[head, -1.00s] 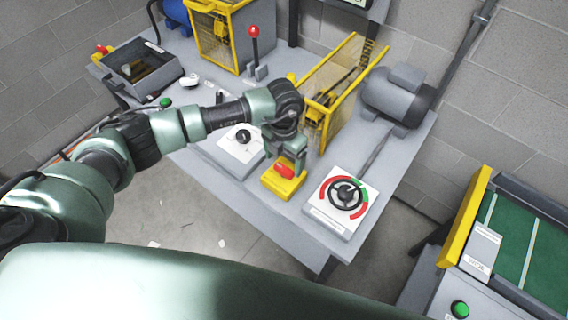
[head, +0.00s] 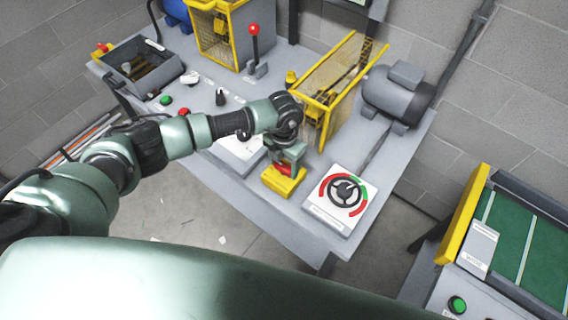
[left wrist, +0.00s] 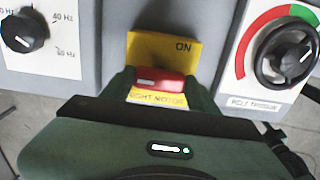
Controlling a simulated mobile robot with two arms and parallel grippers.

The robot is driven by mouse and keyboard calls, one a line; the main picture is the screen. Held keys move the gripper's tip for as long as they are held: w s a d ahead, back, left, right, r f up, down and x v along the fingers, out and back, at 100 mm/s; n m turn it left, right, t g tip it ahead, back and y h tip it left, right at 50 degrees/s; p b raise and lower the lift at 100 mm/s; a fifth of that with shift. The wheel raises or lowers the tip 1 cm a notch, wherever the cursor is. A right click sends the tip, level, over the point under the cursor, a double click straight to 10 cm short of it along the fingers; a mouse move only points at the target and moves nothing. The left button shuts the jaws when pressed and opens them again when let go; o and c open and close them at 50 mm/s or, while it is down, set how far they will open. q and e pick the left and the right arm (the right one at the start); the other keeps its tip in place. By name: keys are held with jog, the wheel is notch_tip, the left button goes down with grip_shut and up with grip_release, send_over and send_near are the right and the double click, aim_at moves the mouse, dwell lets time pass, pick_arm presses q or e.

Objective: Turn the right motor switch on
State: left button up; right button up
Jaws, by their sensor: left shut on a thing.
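The right motor switch is a yellow box (head: 284,181) with a red handle (head: 283,168), on the front part of the grey bench. In the left wrist view its yellow plate (left wrist: 180,48) reads "ON" at the upper right and "RIGHT MOTOR" below. The red handle (left wrist: 160,79) lies crosswise there. My left gripper (head: 286,164) reaches down over the switch and is shut on the red handle, a green finger on each side of it in the left wrist view (left wrist: 161,86). My right gripper does not show.
The belt tension handwheel (head: 346,192) on its white panel stands just right of the switch. A speed knob (left wrist: 24,31) is to the left. A yellow mesh guard (head: 327,92) and grey motor (head: 397,95) stand behind. A green conveyor (head: 515,235) is at far right.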

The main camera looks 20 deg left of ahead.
pick_arm(q)
jog(key=shift+f+m+b, duration=0.15)
jog(key=shift+m+b, duration=0.45)
jog(key=shift+b, duration=0.15)
jog(key=m+b, duration=1.3)
jog(key=b, duration=0.4)
jog(key=shift+m, duration=0.4)
jog(key=m+b, duration=0.2)
jog(key=b, duration=0.1)
jog(key=shift+m, duration=0.4)
jog(key=shift+r+b, duration=0.2)
jog(key=shift+b, duration=0.1)
jog(key=o, duration=1.4)
jog(key=shift+r, duration=0.1)
